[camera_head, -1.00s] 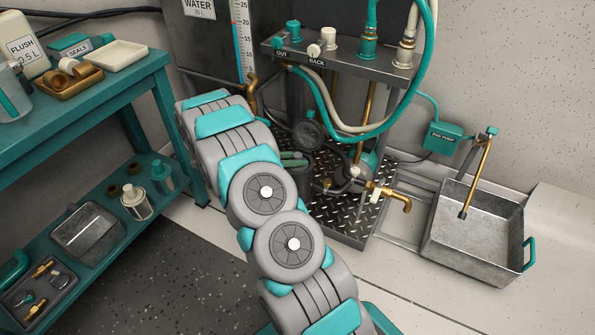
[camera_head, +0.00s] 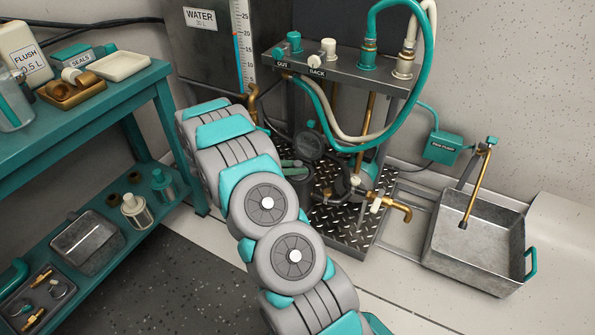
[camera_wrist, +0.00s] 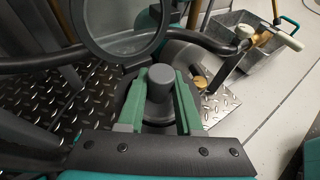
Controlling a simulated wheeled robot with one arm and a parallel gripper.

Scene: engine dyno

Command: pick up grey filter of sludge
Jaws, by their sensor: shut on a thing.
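The grey filter (camera_wrist: 160,84) is a short dark grey cylinder with a round top, seen in the wrist view between the two green fingers of my gripper (camera_wrist: 160,88). The fingers are shut on its sides. Its lower part is hidden by the fingers and the wrist plate, so I cannot tell whether it is clear of what is below. In the head view my gripper (camera_head: 291,164) is small and partly behind my arm, over a dark grey round body (camera_head: 299,183) on the rig; the filter cannot be made out there.
A dark round hoop (camera_wrist: 121,53) stands close beside my fingers. The rig has a checkered plate (camera_head: 338,222), a brass pipe (camera_head: 397,205) and hoses (camera_head: 384,112) overhead. A metal drain tray (camera_head: 476,257) is on the floor at right. A teal shelf bench (camera_head: 110,110) is at left.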

